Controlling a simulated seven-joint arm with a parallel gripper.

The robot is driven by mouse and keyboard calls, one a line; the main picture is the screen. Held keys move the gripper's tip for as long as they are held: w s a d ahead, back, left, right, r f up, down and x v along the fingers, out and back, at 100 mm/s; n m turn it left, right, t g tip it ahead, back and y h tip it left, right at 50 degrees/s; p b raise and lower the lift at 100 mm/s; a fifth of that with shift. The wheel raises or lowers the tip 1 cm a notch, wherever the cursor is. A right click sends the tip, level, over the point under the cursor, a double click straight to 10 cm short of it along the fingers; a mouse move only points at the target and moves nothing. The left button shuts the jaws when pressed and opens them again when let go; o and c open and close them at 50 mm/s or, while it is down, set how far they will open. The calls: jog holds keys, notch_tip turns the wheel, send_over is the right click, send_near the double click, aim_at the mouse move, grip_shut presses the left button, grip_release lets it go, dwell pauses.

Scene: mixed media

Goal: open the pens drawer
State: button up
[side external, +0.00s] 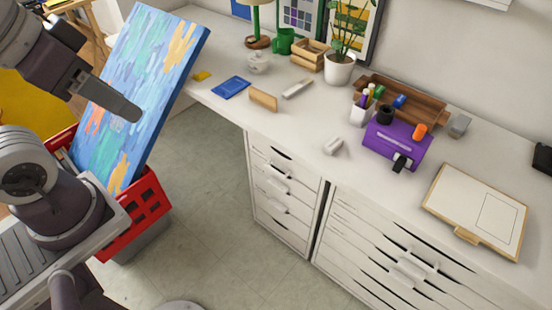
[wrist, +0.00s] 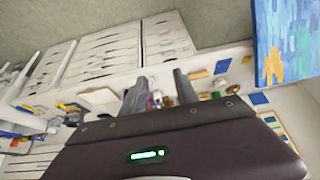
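A narrow white drawer cabinet (side external: 283,202) stands under the desk with several stacked drawers. A wider white drawer cabinet (side external: 385,255) stands to its right. Both have pale handles and dark gaps above the drawers, and no drawer looks pulled out far. I cannot read any label, so I cannot tell which is the pens drawer. The wrist view shows the narrow cabinet (wrist: 166,38) and the wide cabinet (wrist: 95,55) tilted. My gripper (side external: 130,112) is at the upper left, in front of the painting and well away from the drawers. In the wrist view its fingers (wrist: 161,80) are apart and empty.
A blue and orange painting (side external: 140,85) stands in a red crate (side external: 152,205) near my arm. The desk top (side external: 225,110) holds a purple case (side external: 397,143), a pen cup (side external: 360,113), a plant (side external: 340,68) and a wooden board (side external: 475,212). The floor (side external: 205,200) before the narrow cabinet is clear.

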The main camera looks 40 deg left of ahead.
dwell(0.3)
jog(key=shift+o, duration=1.3)
jog(key=o, duration=1.1)
jog(key=w, duration=1.2)
jog(key=shift+w+a+f, duration=0.25)
jog(key=shift+w+a, duration=0.05)
jog(key=shift+a, duration=0.1)
jog(key=shift+o, duration=0.2)
jog(key=w+f, duration=0.2)
jog(key=w, duration=0.4)
jog(key=shift+w+a+f, duration=0.25)
jog(key=shift+w+f, duration=0.05)
jog(key=shift+f, duration=0.1)
jog(key=g, duration=0.1)
send_over(274, 171)
jog(key=s, duration=0.2)
notch_tip(274, 171, down, 24)
jog(key=f, duration=0.8)
jog(key=w+f, duration=0.1)
jog(key=f, duration=1.6)
jog(key=shift+w+f, duration=0.15)
jog(key=shift+w, duration=0.05)
